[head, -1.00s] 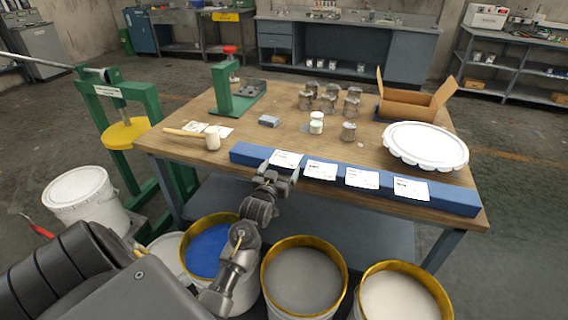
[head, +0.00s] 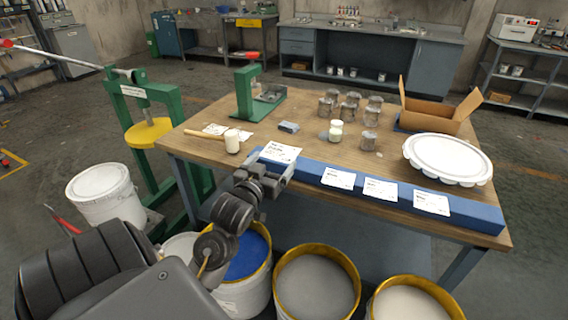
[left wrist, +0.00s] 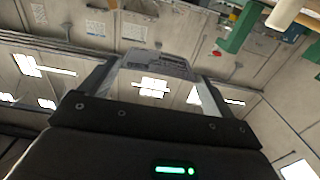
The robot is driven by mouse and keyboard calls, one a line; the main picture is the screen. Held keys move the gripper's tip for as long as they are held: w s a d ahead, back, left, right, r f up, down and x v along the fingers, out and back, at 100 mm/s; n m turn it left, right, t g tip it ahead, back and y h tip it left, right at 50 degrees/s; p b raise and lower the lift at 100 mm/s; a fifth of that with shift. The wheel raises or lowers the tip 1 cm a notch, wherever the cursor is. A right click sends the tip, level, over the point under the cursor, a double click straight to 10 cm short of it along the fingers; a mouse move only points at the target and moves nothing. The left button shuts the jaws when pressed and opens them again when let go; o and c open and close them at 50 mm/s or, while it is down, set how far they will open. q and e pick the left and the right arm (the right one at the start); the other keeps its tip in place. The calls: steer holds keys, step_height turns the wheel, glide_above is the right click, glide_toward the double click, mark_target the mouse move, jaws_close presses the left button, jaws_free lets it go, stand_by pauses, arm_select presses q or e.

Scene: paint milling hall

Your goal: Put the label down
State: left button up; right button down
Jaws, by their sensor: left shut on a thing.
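My left gripper (head: 270,170) is at the left end of the long blue bar (head: 310,172) on the near edge of the table. It is shut on a white label with black print (head: 280,153), which shows just beyond the fingertips. The label is over the bar's left end; I cannot tell whether it touches the bar. Three more labels lie in a row on the bar: one (head: 338,178), another (head: 380,190) and a third (head: 431,204). In the left wrist view a pale grey piece (left wrist: 155,65) shows between the fingers, hard to make out. My right gripper is not in view.
Open paint buckets (head: 318,285) stand below the near edge.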

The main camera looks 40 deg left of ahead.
arm_select(q)
steer(key=shift+s+r, duration=0.35)
steer(key=shift+s, duration=0.45)
steer(key=w+d+f+m+t+h+p, duration=0.1)
steer(key=d+m+h, duration=0.3)
steer(key=d, duration=1.8)
steer(key=shift+w+d+f+h, duration=0.35)
steer(key=shift+f+h, duration=0.3)
steer(key=shift+h, duration=0.45)
steer(key=shift+a, duration=0.1)
